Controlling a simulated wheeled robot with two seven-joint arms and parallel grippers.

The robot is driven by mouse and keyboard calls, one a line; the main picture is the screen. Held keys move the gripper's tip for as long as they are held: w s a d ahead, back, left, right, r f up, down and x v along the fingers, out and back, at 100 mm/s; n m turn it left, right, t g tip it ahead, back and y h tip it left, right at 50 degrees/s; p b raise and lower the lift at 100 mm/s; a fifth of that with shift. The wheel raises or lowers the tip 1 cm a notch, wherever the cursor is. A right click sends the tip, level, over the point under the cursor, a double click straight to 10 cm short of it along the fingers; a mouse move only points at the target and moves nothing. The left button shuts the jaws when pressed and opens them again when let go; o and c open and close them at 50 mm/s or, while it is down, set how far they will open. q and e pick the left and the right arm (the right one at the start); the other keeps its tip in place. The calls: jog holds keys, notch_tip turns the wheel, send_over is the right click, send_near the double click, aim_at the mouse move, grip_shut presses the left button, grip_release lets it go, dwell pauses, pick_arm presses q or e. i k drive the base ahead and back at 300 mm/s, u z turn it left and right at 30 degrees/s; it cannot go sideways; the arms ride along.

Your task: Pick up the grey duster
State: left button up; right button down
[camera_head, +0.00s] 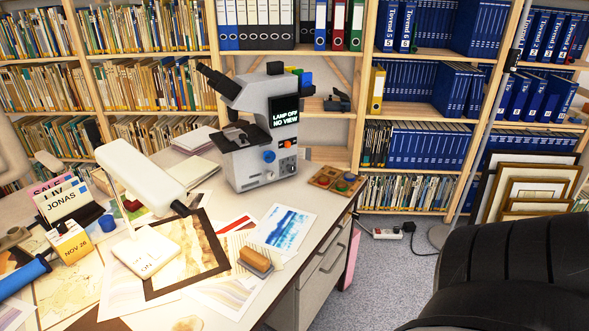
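The grey duster (255,263) lies near the front right edge of the desk. It is a small block with a tan wooden top and a grey underside. It rests on or beside loose papers, to the right of a dark-framed print (215,240). Nothing touches it from above. Neither of my grippers shows in the head view.
A white desk lamp (140,180) stands left of the duster. A large microscope (262,130) with a screen stands behind it, and a wooden tray (337,180) is to its right. A black chair (520,270) fills the lower right. Bookshelves line the back.

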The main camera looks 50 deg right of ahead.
aim_at(255, 263)
jog(key=z, duration=1.25)
